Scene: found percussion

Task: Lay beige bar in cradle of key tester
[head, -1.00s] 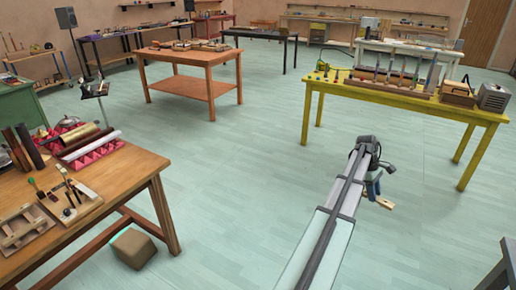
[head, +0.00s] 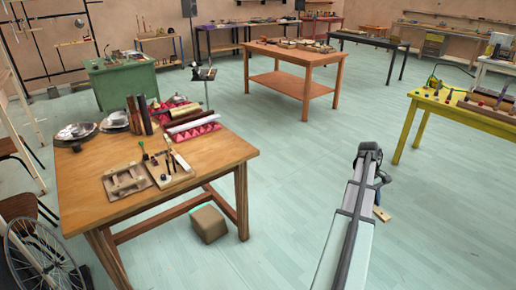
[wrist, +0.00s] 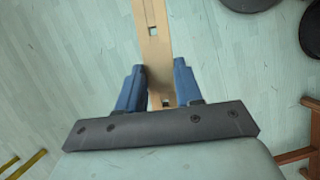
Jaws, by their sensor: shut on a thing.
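My gripper (wrist: 160,72) has its two blue fingers shut on the beige bar (wrist: 152,35), a flat strip with square holes. The bar passes between the fingers and runs out of the top of the wrist view. In the head view my gripper (head: 379,190) hangs over open floor right of the near wooden table, and only a short end of the bar (head: 382,214) shows. A low wooden frame (head: 127,181) lies on that table near its front edge. It may be the key tester, but I cannot tell for sure.
The near wooden table (head: 215,150) also bears a tool board (head: 168,167), tubes on red foam (head: 195,131) and metal bowls (head: 75,132). A brown block (head: 208,223) sits on the floor by its leg. A yellow table (head: 460,112) stands at right. Floor between is clear.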

